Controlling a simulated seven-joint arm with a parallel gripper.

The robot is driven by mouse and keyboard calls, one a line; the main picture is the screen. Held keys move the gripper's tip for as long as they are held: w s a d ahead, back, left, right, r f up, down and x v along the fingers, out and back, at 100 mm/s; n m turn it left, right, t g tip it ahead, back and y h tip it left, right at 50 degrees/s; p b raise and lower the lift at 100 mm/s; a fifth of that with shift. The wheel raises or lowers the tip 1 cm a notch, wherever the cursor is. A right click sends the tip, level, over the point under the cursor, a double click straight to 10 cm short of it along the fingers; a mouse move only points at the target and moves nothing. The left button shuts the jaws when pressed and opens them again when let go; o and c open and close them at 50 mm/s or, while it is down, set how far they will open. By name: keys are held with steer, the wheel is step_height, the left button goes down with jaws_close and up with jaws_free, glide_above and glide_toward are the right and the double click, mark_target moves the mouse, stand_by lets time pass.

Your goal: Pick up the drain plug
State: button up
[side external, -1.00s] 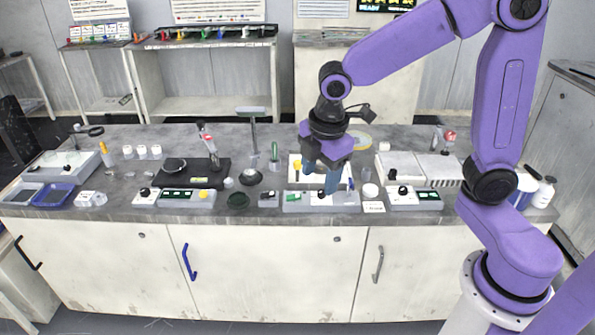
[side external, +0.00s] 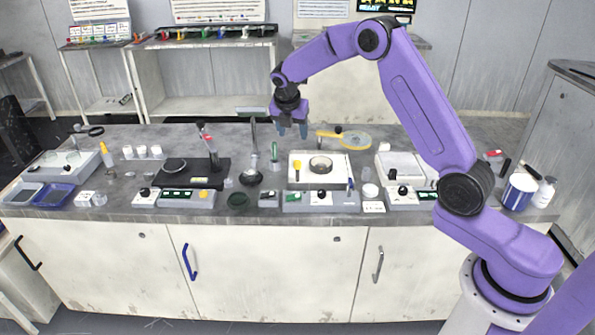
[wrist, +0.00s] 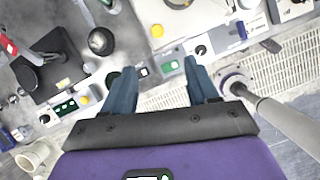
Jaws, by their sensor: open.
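I cannot tell for sure which small part is the drain plug. One candidate is the dark green round piece (side external: 238,199) at the bench's front edge. Another is the black domed piece (side external: 251,177) behind it, which also shows in the wrist view (wrist: 101,40). My gripper (side external: 292,132) is open and empty, raised above the back of the bench, touching nothing that I can see. In the wrist view its two blue fingers (wrist: 160,68) are spread, with a control box edge between and beyond them.
A white tray (side external: 334,182) with a round dark-rimmed piece and a yellow-headed piece (side external: 297,165) sits mid-bench. A yellow-framed round tool (side external: 355,140) lies behind it. A black plate (side external: 172,181) with an upright stand is to the left. Control boxes (side external: 188,198) line the front edge.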

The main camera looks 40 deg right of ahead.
mark_target(297, 162)
steer(key=x, duration=1.2)
steer(key=shift+w+d+f, duration=0.2)
steer(key=shift+d, duration=0.1)
steer(key=shift+x, duration=2.6)
steer(key=shift+w+a, duration=0.15)
steer(key=shift+a, duration=0.05)
jaws_close()
